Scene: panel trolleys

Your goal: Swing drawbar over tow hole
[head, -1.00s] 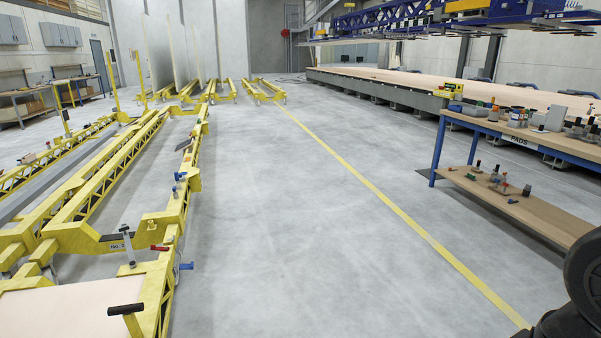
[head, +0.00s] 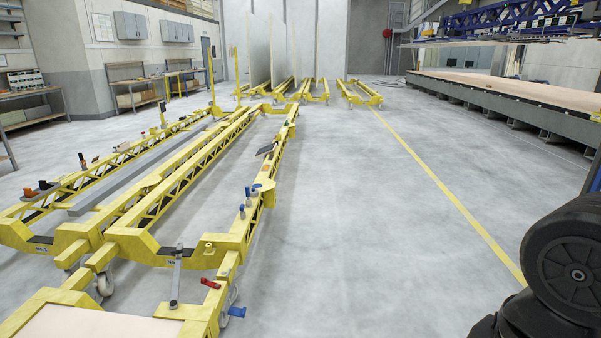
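Yellow panel trolleys stand in a row at the left of the head view. At the near trolley's joint with the one ahead, a short grey bar (head: 177,275) with a dark lower end stands or leans; it looks like the drawbar. A yellow corner plate (head: 209,246) with a small round mark sits right of the bar; I cannot tell whether this is the tow hole. A red lever (head: 210,284) and a blue lever (head: 236,311) are on the near trolley's right side. My gripper is not in view; only a black part of my arm shows at the lower right.
Clear grey floor (head: 350,230) lies right of the trolleys, with a yellow line (head: 440,190) along it. A long table (head: 510,95) stands at the far right. More yellow trolleys (head: 310,92) with upright panels stand at the back. Workbenches (head: 140,90) line the left wall.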

